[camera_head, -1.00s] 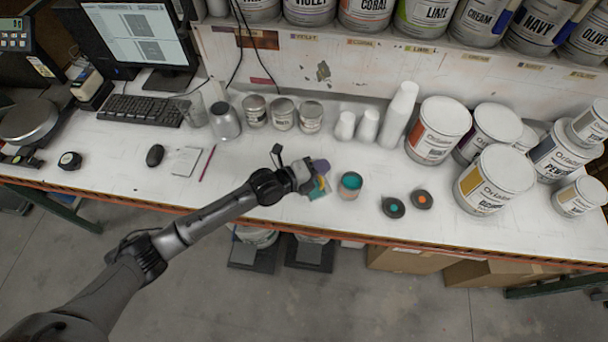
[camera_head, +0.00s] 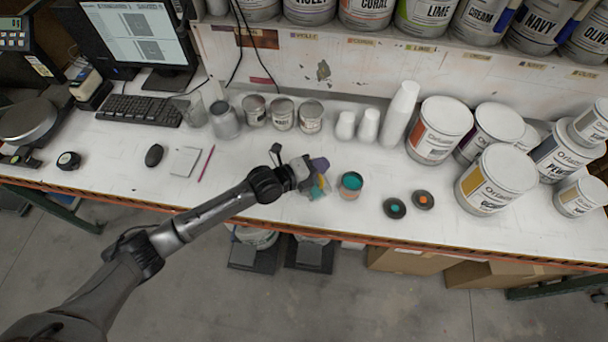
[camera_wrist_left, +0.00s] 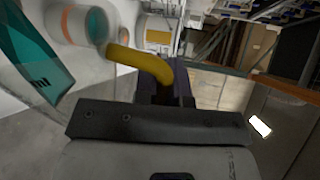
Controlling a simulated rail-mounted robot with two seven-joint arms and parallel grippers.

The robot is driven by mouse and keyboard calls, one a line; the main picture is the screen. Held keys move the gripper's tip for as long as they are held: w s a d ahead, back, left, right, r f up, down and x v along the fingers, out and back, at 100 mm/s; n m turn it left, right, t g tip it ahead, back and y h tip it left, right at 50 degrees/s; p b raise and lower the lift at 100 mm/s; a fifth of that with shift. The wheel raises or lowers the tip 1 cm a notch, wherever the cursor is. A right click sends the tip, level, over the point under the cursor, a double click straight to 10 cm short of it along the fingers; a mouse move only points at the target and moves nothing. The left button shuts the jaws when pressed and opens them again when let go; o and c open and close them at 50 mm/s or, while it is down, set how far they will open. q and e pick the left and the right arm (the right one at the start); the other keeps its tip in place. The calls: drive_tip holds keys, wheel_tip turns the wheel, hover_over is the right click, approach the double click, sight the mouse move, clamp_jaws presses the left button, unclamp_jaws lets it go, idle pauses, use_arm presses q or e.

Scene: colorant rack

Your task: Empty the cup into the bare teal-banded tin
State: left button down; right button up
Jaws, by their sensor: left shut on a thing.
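My left gripper (camera_head: 313,178) is shut on the yellow handle (camera_wrist_left: 145,62) of a cup and holds it over the front of the bench. The cup's teal wall (camera_wrist_left: 30,55), with printed marks, fills the left of the wrist view; its mouth is out of sight. Just right of the gripper stands an open, upright tin (camera_head: 350,191), teal inside; the wrist view shows this tin (camera_wrist_left: 66,24) with an orange band. The cup and tin look apart. A teal band on any tin cannot be made out. My right gripper is not in view.
Two dark discs, one with a teal centre (camera_head: 395,208) and one with an orange centre (camera_head: 423,200), lie right of the tin. Large paint tubs (camera_head: 495,180) stand farther right. The bench's front edge is close.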

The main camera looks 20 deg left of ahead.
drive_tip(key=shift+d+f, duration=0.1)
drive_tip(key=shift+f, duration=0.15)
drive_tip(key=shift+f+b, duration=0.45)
drive_tip(key=shift+b, duration=0.25)
idle(0.5)
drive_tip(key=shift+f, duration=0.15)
